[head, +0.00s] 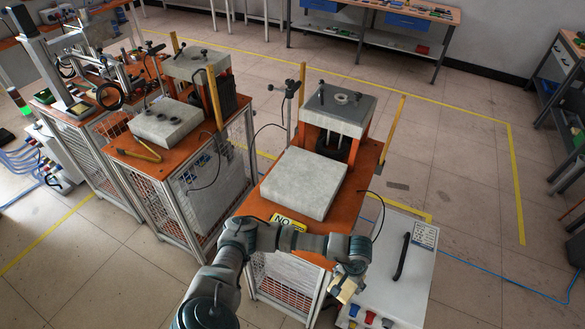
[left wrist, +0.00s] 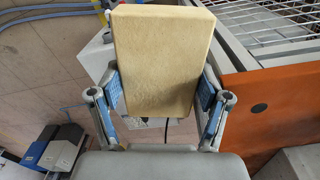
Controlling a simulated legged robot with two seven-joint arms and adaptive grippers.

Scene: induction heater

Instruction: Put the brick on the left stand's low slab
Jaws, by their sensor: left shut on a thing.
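My left gripper (head: 345,282) is low in front of the right stand, at its front right corner, beside the white control box. It is shut on the pale yellow brick (head: 347,291), partly hidden by the gripper. In the left wrist view the brick (left wrist: 162,62) stands upright between the blue-padded fingers (left wrist: 160,92). The left stand (head: 128,148) has an orange top and carries a low grey slab (head: 167,121) with small dark knobs on it. The brick is well apart from that slab. My right gripper is not in view.
The right stand (head: 262,208) carries a bare, pale low slab (head: 303,182) and a taller press block (head: 338,108). Yellow posts (head: 392,128) rise by it. A thin pole (head: 290,105) and hanging cables lie between the stands. The white control box (head: 385,268) is close to my gripper.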

